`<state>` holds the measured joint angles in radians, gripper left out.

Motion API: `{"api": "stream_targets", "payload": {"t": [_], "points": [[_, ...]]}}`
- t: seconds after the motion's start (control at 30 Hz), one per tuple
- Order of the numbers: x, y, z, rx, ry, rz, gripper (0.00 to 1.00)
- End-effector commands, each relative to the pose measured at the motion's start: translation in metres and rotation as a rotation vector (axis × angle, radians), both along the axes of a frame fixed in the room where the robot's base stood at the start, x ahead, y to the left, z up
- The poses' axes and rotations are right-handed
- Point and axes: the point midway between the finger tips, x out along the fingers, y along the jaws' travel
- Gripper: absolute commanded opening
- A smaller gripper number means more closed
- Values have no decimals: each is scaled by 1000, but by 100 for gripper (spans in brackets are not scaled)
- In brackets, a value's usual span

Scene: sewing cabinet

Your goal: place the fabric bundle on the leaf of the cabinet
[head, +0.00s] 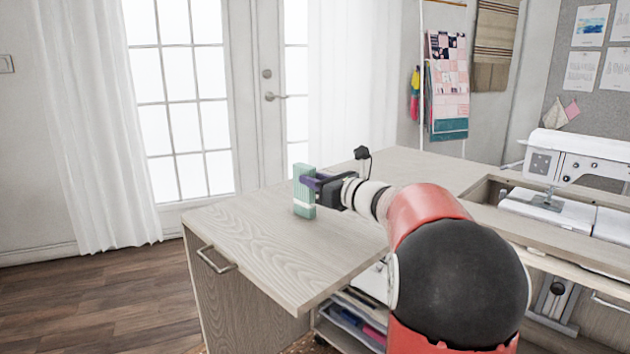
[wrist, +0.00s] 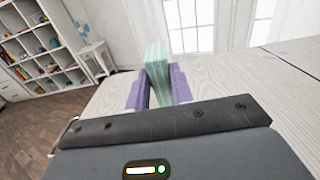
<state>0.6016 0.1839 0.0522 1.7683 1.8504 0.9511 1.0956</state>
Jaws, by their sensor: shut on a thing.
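The fabric bundle (head: 304,190) is a pale green upright block with a white band near its lower part. It stands over the wooden leaf (head: 265,240) of the cabinet, near the leaf's far side. My gripper (head: 312,182) is shut on the bundle from the right. In the wrist view the bundle (wrist: 158,68) is held between my two purple fingers (wrist: 158,88). The bundle's bottom looks at or very near the leaf surface; I cannot tell whether it touches. My fingers hide part of the bundle.
A white sewing machine (head: 575,165) sits in the cabinet opening at the right. The leaf has a metal handle (head: 215,260) on its left end panel. Open shelves (head: 355,318) show below the leaf. The leaf surface around the bundle is clear.

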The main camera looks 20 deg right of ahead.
Motion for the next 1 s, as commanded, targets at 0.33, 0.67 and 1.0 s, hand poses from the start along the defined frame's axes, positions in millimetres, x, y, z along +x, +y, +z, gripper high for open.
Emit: {"api": "stream_targets", "payload": {"t": [0.33, 0.67, 1.0], "points": [[0, 0, -1, 0, 0, 0, 44], [-17, -7, 2, 0, 0, -4, 44], [-85, -31, 1, 1, 0, -3, 44]]}}
